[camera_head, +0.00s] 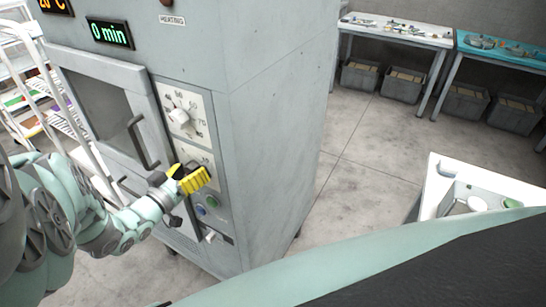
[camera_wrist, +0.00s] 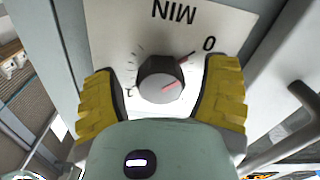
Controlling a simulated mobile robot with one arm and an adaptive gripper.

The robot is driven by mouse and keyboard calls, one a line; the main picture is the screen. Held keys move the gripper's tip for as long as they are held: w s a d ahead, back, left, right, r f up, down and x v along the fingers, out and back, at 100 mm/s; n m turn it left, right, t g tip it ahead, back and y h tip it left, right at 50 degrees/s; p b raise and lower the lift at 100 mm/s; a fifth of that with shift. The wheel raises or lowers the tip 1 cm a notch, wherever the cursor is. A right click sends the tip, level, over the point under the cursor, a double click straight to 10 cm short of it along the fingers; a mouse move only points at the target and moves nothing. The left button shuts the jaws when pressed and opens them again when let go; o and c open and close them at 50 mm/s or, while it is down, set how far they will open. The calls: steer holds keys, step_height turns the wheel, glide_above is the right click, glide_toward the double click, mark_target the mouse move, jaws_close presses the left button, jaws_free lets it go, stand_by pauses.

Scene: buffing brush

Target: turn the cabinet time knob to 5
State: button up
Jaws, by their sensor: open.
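The time knob (camera_wrist: 161,79) is a round grey dial on a white plate marked MIN, seen upside down in the wrist view. Its reddish pointer line aims toward the 0 mark. My gripper (camera_wrist: 163,72) has its two yellow fingers spread on either side of the knob, with gaps between them and it. In the head view my gripper (camera_head: 189,179) is at the cabinet's lower dial plate and hides the time knob. The cabinet (camera_head: 270,130) is grey, and its green display (camera_head: 110,33) reads 0 min.
A temperature knob (camera_head: 179,117) sits above my gripper. The door handle (camera_head: 143,142) juts out at the left. Floor to the right of the cabinet is clear.

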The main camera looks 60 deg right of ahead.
steer(key=shift+s, duration=0.1)
steer(key=c, duration=1.2)
